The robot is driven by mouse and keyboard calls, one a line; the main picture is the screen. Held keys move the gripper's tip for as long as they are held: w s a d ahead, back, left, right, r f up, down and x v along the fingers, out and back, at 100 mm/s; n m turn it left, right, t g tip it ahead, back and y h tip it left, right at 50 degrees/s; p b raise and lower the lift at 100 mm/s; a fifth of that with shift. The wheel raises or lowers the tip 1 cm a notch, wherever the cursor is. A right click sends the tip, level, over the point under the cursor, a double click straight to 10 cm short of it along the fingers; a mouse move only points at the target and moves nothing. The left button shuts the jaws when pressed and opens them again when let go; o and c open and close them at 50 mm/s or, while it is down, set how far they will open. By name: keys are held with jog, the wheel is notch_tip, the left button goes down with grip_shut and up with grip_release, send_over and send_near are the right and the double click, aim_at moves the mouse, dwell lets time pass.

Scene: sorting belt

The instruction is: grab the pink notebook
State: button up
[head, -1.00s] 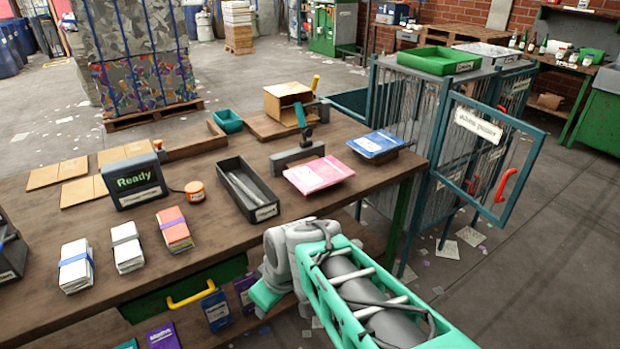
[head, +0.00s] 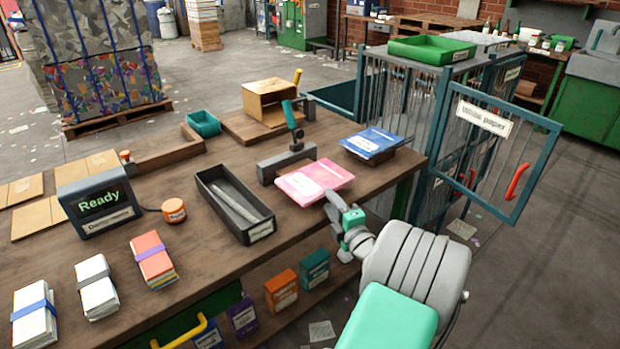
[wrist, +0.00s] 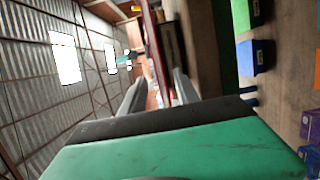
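The pink notebook (head: 314,181) lies near the front edge of the wooden table, beside the blue notebook. My gripper (head: 336,207) is just off the table edge at the notebook's near right corner. In the wrist view my gripper (wrist: 159,88) has its two grey fingers apart, with nothing clamped. The pink notebook (wrist: 155,45) shows there edge-on as a thin strip, lined up with the gap between the fingers. I cannot tell whether its edge is inside the gap or just ahead of it.
The blue notebook (head: 372,143) lies behind and right of the pink one. A clamp-like stand (head: 288,163) and a dark tray (head: 235,205) are to its left. The open door of the caged bin (head: 490,160) stands at the right.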

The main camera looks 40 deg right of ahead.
aim_at(315, 180)
jog(key=x, duration=0.4)
jog(key=p+x, duration=0.1)
jog(key=shift+w+d, duration=0.35)
jog(key=shift+d, duration=0.05)
grip_shut()
dwell(0.9)
